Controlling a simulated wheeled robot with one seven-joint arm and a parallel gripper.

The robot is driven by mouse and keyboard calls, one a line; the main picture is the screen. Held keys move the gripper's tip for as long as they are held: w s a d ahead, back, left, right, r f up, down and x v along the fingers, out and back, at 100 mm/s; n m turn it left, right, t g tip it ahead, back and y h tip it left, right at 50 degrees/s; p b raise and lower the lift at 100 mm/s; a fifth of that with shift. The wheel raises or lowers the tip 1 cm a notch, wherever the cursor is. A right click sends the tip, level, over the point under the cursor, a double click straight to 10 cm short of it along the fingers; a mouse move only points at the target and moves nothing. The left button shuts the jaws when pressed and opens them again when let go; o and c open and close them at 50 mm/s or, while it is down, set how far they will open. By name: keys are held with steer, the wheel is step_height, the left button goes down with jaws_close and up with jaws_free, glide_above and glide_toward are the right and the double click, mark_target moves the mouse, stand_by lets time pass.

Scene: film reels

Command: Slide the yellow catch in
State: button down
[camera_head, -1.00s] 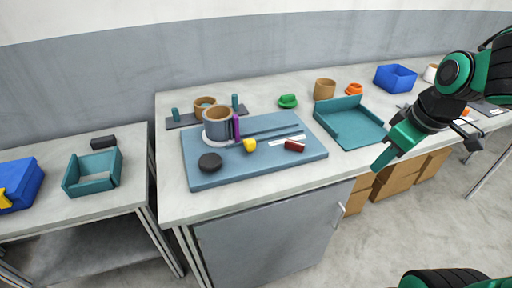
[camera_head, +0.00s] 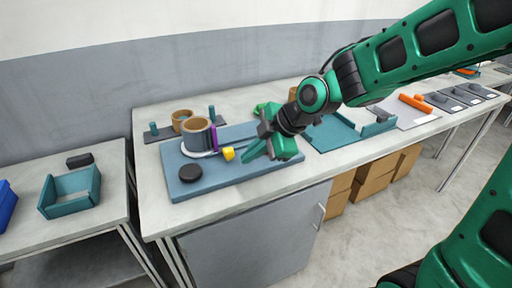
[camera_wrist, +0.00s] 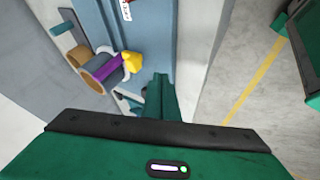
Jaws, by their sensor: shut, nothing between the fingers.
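The yellow catch (camera_head: 228,153) sits on the blue-grey board (camera_head: 237,176), just right of a brown-and-grey cup-like reel (camera_head: 199,138) with a purple strip (camera_head: 214,138) on its side. The catch also shows in the wrist view (camera_wrist: 132,62), against the purple strip. My gripper (camera_head: 246,158) is shut and empty, low over the board, a short way right of the catch. In the wrist view my closed fingers (camera_wrist: 160,90) point past the catch, apart from it. My gripper and arm hide the board's right part; the dark red block there is out of sight.
A black disc (camera_head: 190,173) lies on the board's front left. A teal tray (camera_head: 331,134) stands right of the board. Behind the reel are a brown cup (camera_head: 182,117) and teal posts (camera_head: 211,112). A teal open box (camera_head: 69,193) is on the left table.

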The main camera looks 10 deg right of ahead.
mark_target(227, 151)
steer(key=x, duration=0.3)
steer(key=w, duration=0.1)
steer(key=w+a, duration=0.1)
steer(key=w, duration=0.1)
steer(key=shift+f, duration=0.25)
steer(key=shift+w+a, duration=0.15)
steer(key=shift+w, duration=0.45)
